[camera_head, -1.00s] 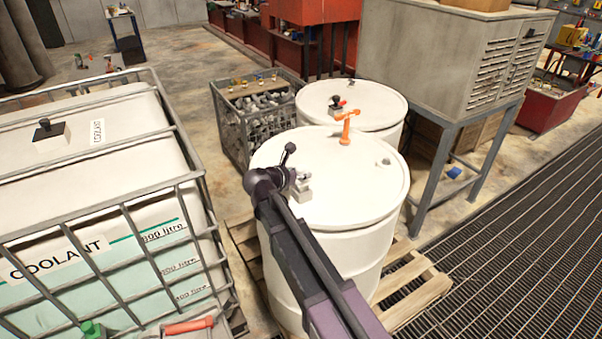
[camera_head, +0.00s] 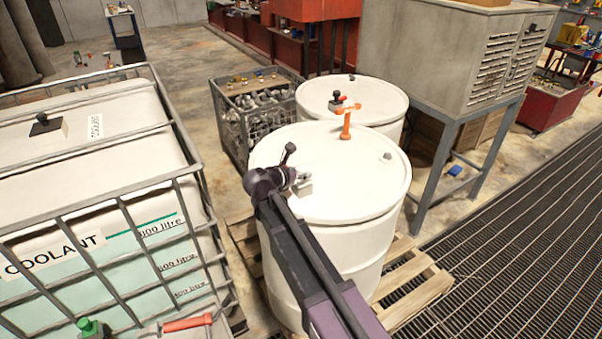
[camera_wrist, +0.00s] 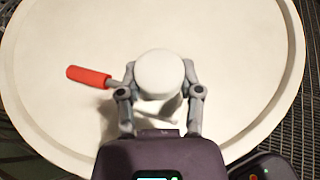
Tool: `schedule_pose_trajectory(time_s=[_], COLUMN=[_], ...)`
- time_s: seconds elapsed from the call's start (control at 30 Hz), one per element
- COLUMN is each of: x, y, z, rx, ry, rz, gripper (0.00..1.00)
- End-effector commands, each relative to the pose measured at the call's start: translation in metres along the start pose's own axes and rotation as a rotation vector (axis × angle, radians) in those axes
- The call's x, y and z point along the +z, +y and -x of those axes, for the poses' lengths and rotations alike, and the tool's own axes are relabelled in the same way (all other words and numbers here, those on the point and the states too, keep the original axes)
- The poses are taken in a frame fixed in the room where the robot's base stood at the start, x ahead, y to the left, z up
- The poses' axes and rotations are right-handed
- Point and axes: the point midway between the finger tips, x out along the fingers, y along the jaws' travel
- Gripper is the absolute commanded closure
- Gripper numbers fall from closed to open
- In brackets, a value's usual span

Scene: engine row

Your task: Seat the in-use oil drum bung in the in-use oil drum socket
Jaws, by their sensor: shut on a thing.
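My gripper (camera_wrist: 160,100) is shut on a pale, round-topped piece (camera_wrist: 160,73), which I take to be the bung. The piece is in front of the white lid of the near drum (camera_wrist: 60,125); whether it touches the lid I cannot tell. In the head view the near drum (camera_head: 345,200) stands upright on a pallet, with my gripper (camera_head: 301,180) over the left-middle of its lid. A small grey plug (camera_head: 387,156) sits near the lid's right edge. No open socket shows clearly.
A red handle (camera_wrist: 88,76) lies left of my fingers. An orange upright fitting (camera_head: 347,125) stands at the near drum's far rim. A second white drum (camera_head: 385,112) is behind. The caged coolant tank (camera_head: 90,190) is left; a grey cabinet (camera_head: 440,60) is back right.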

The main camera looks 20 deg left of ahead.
Motion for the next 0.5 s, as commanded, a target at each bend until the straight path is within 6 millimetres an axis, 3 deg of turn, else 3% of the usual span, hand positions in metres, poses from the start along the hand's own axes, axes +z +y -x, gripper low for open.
schedule_pose_trajectory(time_s=[0.07,0.1,0.2,0.5], x=[0.0001,0.0001,0.0001,0.0001], y=[-0.0001,-0.0001,-0.0001,0.0000], z=[0.0000,0.0000,0.0000,0.0000], rx=[0.000,0.000,0.000,0.000], ry=[0.000,0.000,0.000,0.000], rz=[0.000,0.000,0.000,0.000], gripper=[1.00,0.44,0.14,0.13])
